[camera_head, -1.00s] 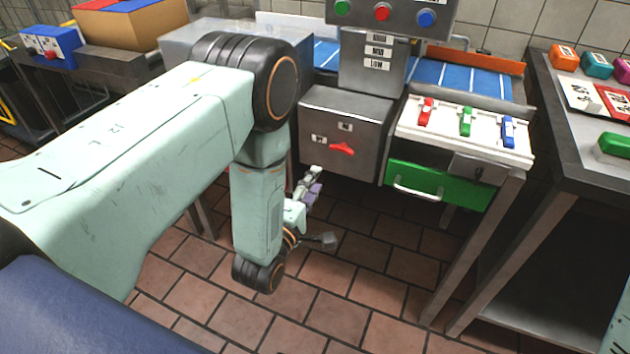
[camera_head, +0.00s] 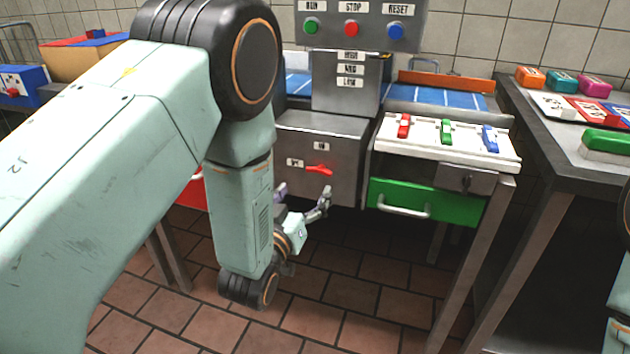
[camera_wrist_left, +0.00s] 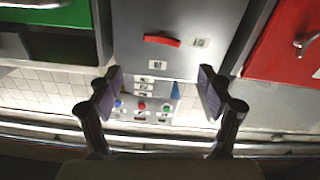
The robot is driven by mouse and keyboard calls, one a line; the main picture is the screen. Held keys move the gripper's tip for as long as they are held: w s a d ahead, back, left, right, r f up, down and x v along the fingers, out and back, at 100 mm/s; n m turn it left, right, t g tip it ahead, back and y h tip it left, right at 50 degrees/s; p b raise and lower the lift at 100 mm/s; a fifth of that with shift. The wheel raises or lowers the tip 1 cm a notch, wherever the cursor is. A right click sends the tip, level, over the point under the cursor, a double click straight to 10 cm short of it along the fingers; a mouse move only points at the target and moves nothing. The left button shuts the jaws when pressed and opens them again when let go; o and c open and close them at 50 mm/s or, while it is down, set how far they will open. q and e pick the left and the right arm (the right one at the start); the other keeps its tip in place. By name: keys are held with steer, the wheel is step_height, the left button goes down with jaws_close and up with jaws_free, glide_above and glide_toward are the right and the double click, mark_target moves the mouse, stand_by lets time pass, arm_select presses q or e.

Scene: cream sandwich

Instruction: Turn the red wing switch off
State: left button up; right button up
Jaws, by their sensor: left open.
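The red wing switch (camera_head: 319,170) sits on the front of a grey metal box (camera_head: 345,135). Its wing lies nearly level, with one small label above it and one to its left; their words are hard to read. In the left wrist view the switch (camera_wrist_left: 162,40) shows upside down, apart from the fingers. My left gripper (camera_head: 304,191) is open and empty, in front of and slightly below the switch. In the left wrist view its two fingers (camera_wrist_left: 161,85) are spread wide, with the switch between and beyond them. My right gripper is out of view.
A green drawer (camera_head: 450,203) with a metal handle is right of the box, below a white panel (camera_head: 465,140) of red, green and blue switches. A red drawer (camera_wrist_left: 290,45) is on the box's other side. A button panel (camera_head: 360,25) stands above.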

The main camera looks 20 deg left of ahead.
mark_target(318, 172)
arm_select(q)
steer(key=w+m+b, duration=0.1)
steer(key=w, duration=0.3)
steer(key=w+m+b, duration=0.1)
steer(key=w, duration=0.2)
steer(key=shift+w+d+f, duration=0.1)
steer(key=shift+w+f, duration=0.1)
steer(key=shift+w, duration=0.2)
steer(key=c, duration=1.2)
steer(key=shift+o, duration=0.2)
steer(key=shift+p, duration=0.3)
